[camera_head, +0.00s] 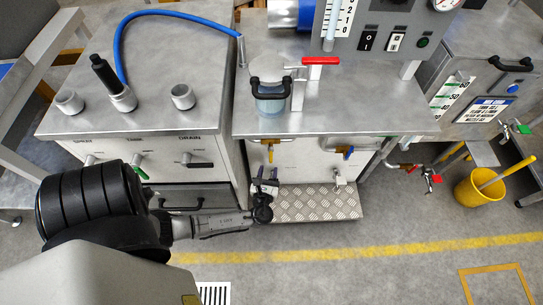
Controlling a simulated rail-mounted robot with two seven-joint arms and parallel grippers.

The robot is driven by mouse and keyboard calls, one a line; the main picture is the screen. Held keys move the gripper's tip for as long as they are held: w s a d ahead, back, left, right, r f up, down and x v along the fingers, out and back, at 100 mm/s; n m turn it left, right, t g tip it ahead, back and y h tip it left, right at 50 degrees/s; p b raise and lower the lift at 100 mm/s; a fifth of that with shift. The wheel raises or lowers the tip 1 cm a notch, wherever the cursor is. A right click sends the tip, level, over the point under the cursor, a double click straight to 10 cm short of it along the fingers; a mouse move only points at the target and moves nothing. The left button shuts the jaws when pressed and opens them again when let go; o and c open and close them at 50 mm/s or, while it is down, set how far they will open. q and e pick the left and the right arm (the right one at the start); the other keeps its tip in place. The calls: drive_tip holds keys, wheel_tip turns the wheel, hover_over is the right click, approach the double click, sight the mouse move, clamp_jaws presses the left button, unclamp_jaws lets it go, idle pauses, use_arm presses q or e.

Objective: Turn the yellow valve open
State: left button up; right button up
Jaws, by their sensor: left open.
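The yellow valve handle (270,153) is on the front panel of the middle bench, near the panel's left side. It is small and hangs roughly straight down from its pipe fitting. My left arm comes in from the lower left, and my left gripper (265,184) is in front of that panel, just below the yellow handle. The gripper's dark fingers point up toward the panel and are open. No thing shows between them. They look apart from the handle, but the depth of the gap is hard to judge. My right gripper is not in view.
A blue handle (349,153) is on the same panel, to the right. A diamond-plate step (310,204) lies below. A lidded pot (269,95) stands on the bench top. A yellow bucket (478,190) stands at right. The floor in front is clear.

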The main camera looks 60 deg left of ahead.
sight(271, 161)
use_arm(q)
drive_tip(key=b+x, duration=0.2)
drive_tip(key=x, duration=0.5)
drive_tip(key=shift+w+a, duration=0.2)
drive_tip(key=shift+a, duration=0.05)
drive_tip(key=shift+c, duration=0.3)
drive_tip(key=shift+c, duration=0.7)
clamp_jaws()
